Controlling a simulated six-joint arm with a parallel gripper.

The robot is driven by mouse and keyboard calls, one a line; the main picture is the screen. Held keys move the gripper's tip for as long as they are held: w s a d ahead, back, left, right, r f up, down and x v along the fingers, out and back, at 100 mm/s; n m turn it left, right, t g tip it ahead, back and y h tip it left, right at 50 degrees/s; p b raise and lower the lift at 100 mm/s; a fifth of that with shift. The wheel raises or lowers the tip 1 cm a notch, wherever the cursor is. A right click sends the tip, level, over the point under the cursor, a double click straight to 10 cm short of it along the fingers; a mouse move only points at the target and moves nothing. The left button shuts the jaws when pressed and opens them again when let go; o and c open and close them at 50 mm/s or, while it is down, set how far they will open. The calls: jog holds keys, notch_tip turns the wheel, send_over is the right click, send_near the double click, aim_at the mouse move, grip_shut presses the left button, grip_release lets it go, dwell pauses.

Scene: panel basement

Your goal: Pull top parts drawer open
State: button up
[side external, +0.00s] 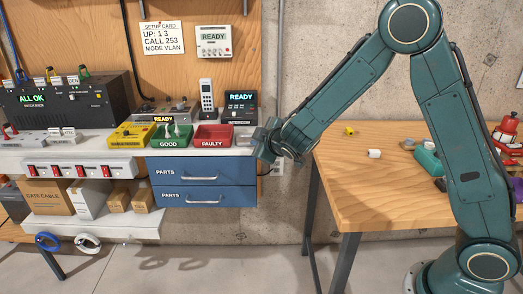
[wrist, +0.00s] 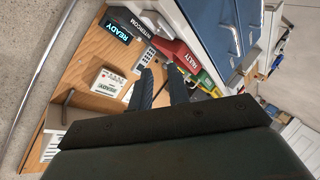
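The top parts drawer (side external: 178,166) is blue, labelled PARTS, with a pale bar handle (side external: 199,177). It sits under the white bench top and looks closed, flush above a matching lower drawer (side external: 240,195). Blue drawer fronts (wrist: 205,14) and handles also show at the top right of the wrist view. My gripper (side external: 266,145) is in the air just right of the bench end, above the handle's height and apart from it. In the wrist view, my gripper's two fingers (wrist: 161,80) stand apart with nothing between them.
The green GOOD tray (side external: 170,143) and red FAULTY tray (side external: 212,143) stand on the bench above the drawers, with a cordless phone (side external: 207,98) and an intercom (side external: 240,105) behind. A wooden table (side external: 375,195) stands to the right. The floor before the drawers looks clear.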

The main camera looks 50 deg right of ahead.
jog(key=w+a+f+n+t+y, duration=0.2)
jog(key=w+a+f+n, duration=0.25)
jog(key=f, duration=0.35)
jog(key=n+t+y, duration=0.2)
jog(key=n+y, duration=0.1)
jog(key=n, duration=0.3)
send_near(200, 178)
jog(key=s, duration=0.3)
jog(key=shift+s+d+r, duration=0.15)
jog(key=shift+s+r, duration=0.1)
jog(key=shift+w+m, duration=0.2)
jog(key=shift+m, duration=0.05)
jog(key=shift+w+f, duration=0.35)
jog(key=shift+w, duration=1.85)
jog(key=shift+w+f, duration=0.3)
jog(key=shift+w, duration=1.9)
jog(key=shift+w+f, duration=0.35)
jog(key=shift+w, duration=1.85)
grip_shut()
